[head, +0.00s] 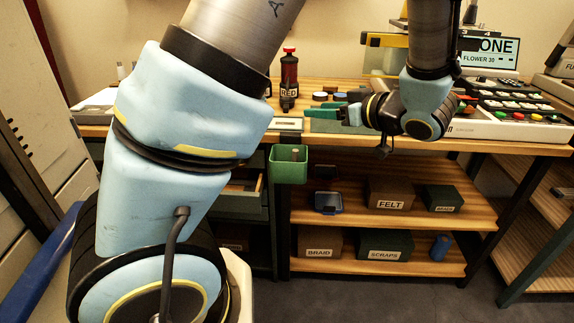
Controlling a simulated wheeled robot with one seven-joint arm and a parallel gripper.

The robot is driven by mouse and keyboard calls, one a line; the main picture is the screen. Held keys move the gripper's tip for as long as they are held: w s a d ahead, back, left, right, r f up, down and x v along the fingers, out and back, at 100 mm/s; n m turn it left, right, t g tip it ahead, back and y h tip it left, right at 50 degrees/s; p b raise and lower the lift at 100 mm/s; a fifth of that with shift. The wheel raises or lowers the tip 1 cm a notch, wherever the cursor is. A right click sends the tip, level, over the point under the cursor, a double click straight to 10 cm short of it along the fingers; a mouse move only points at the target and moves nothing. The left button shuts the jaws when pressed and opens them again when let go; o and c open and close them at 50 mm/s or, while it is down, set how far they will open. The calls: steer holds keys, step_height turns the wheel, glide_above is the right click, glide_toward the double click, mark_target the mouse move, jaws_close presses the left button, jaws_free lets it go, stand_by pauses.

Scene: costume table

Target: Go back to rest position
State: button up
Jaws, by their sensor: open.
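My gripper (314,112) is at the end of my arm, right of centre in the head view. The gripper is close to the front edge of the table, to the right of a red bottle labelled RED (289,76). A large part of my arm fills the left of the view and hides what is behind it.
A green bin (289,166) hangs at the table front. Shelves below hold boxes labelled FELT (390,195), BRAID (320,244) and SCRAPS (385,246). A console with coloured buttons (500,128) stands right of my wrist. Dark floor shows in front.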

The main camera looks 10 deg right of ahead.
steer(key=shift+v, duration=0.85)
steer(key=w+a+r+m+g+h+p, duration=0.2)
steer(key=w+a+m+h+p, duration=0.25)
steer(key=w+h, duration=0.5)
steer(key=s+a+f+m+g+y+p, duration=0.1)
steer(key=s+a+m+g+p, duration=0.2)
steer(key=s+a+g, duration=0.5)
steer(key=s+a, duration=0.7)
steer(key=a, duration=0.2)
steer(key=shift+a+f+g+p, duration=0.25)
steer(key=shift+a+g+p, duration=0.05)
steer(key=shift+a+p, duration=0.1)
